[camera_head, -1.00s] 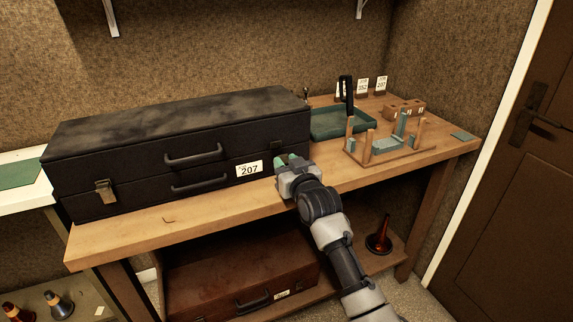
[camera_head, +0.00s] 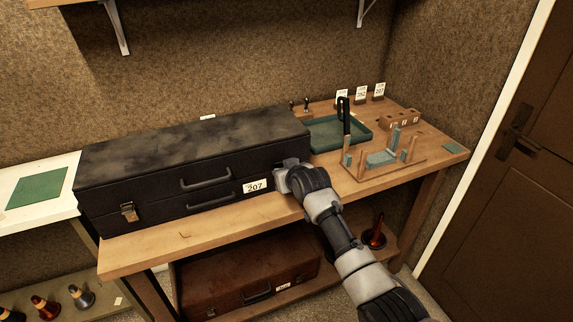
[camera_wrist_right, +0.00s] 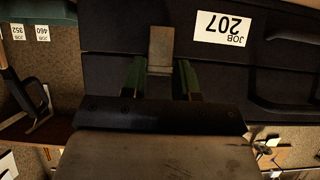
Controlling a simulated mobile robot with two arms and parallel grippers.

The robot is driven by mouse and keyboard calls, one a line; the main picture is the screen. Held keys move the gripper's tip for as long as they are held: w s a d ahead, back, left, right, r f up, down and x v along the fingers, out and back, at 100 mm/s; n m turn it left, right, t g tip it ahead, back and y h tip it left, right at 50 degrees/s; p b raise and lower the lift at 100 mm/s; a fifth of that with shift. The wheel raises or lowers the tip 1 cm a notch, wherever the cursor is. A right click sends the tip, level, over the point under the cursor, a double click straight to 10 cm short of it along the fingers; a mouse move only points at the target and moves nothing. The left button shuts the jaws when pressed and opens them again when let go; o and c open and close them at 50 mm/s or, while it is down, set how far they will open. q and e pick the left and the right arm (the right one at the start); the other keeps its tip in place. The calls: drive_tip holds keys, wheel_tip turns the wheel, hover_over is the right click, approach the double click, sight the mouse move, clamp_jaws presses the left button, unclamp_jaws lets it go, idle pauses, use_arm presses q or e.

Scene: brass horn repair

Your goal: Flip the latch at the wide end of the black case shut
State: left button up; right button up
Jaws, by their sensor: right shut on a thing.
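The black case (camera_head: 190,150) lies closed on the wooden bench, with a white 207 label (camera_head: 256,187) on its front. One metal latch (camera_head: 128,212) shows at the left end of its front. Another metal latch (camera_wrist_right: 160,50) shows in the right wrist view, near the label at the case's right end. My right gripper (camera_head: 281,172) is at the front face there, its green fingers (camera_wrist_right: 186,78) shut on this latch from both sides. The head view hides this latch behind the gripper. My left gripper is not in view.
A green tray (camera_head: 338,131) and a wooden stand with pegs (camera_head: 384,165) sit right of the case. A narrow bare strip of bench (camera_head: 190,236) runs along the case's front. A brown case (camera_head: 250,275) lies on the shelf below.

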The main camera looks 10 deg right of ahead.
drive_tip(key=shift+w+a+r+g+p, duration=0.1)
drive_tip(key=shift+w+r+g+p, duration=0.2)
drive_tip(key=shift+g+p, duration=0.35)
drive_tip(key=shift+f, duration=0.1)
drive_tip(key=o, duration=0.9)
drive_tip(key=v, duration=1.1)
drive_tip(key=shift+a+b, duration=0.15)
drive_tip(key=shift+b, duration=0.2)
